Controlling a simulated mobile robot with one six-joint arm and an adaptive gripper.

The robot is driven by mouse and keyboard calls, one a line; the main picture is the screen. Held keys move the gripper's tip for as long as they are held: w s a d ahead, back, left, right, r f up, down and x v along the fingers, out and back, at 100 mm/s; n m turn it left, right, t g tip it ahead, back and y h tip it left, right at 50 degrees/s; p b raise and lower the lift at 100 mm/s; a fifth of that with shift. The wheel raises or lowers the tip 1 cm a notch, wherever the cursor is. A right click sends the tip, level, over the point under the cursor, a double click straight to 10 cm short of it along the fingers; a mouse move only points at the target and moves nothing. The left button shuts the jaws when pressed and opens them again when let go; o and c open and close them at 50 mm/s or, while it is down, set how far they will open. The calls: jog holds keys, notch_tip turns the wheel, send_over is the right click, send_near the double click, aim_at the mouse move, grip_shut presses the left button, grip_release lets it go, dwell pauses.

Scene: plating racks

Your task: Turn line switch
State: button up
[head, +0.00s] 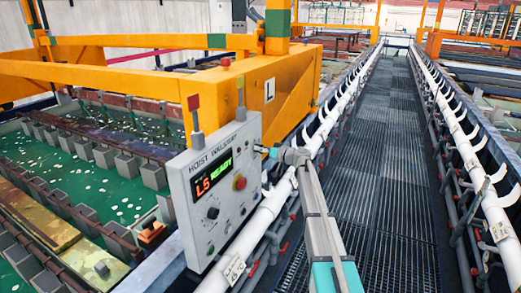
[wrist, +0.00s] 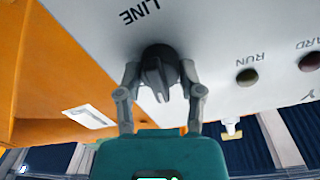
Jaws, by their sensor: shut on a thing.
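The line switch (wrist: 158,62) is a black ridged knob on a light panel, under the word LINE, in the wrist view. Its ridge runs roughly up and down the picture. My gripper (wrist: 160,80) has one finger on each side of the knob and is shut on it. In the head view my gripper (head: 270,152) reaches the right edge of the hoist control box (head: 190,170), whose lit display (head: 213,175) reads LS READY. The gripped knob is hidden in the head view.
The box also carries a red button (head: 240,182) and a lower black knob (head: 213,213). An orange beam (head: 285,85) stands behind it. White pipes with hooks (head: 270,205) line the grated walkway (head: 385,170), which is clear. Green tanks (head: 110,190) lie left.

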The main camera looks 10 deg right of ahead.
jog(key=m, duration=0.5)
jog(key=shift+w, duration=0.1)
jog(key=shift+m+p, duration=0.3)
jog(key=shift+m, duration=2)
jog(key=shift+d, duration=0.1)
jog(key=o, duration=1.2)
jog(key=shift+c, duration=0.2)
jog(key=shift+n, duration=0.4)
